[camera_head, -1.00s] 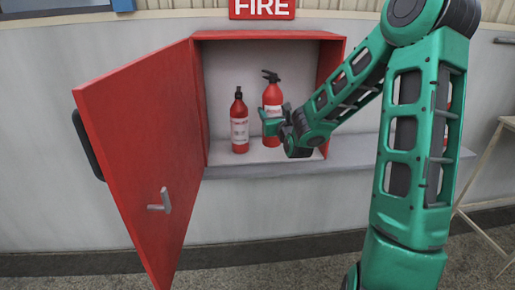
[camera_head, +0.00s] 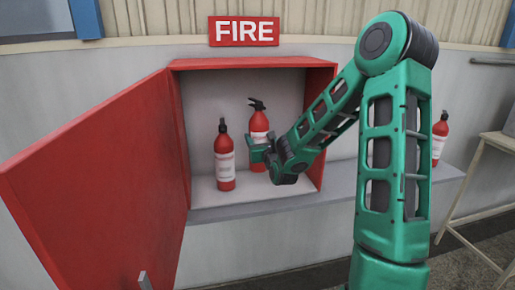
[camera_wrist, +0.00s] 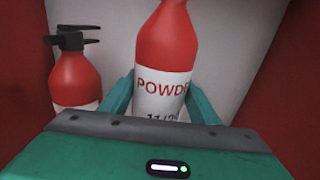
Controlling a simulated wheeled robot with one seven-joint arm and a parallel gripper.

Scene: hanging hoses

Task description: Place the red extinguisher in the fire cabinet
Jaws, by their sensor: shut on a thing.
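My gripper (camera_head: 264,151) is shut on a red extinguisher (camera_head: 258,124) with a black handle and a white label. It holds it upright inside the open red fire cabinet (camera_head: 328,130). In the wrist view this extinguisher (camera_wrist: 167,45) stands between my two green fingers, its label partly reading POWDER; its top is out of frame. Whether its base touches the cabinet floor I cannot tell. A second red extinguisher (camera_head: 224,160) stands upright on the cabinet floor, to the left; it also shows in the wrist view (camera_wrist: 76,80). The two appear apart.
The cabinet door (camera_head: 95,185) stands open to the left. A third red extinguisher (camera_head: 440,138) stands on the grey ledge (camera_head: 345,195), right of my arm. A FIRE sign (camera_head: 244,31) is above the cabinet. A pale metal frame (camera_head: 465,190) stands at the right.

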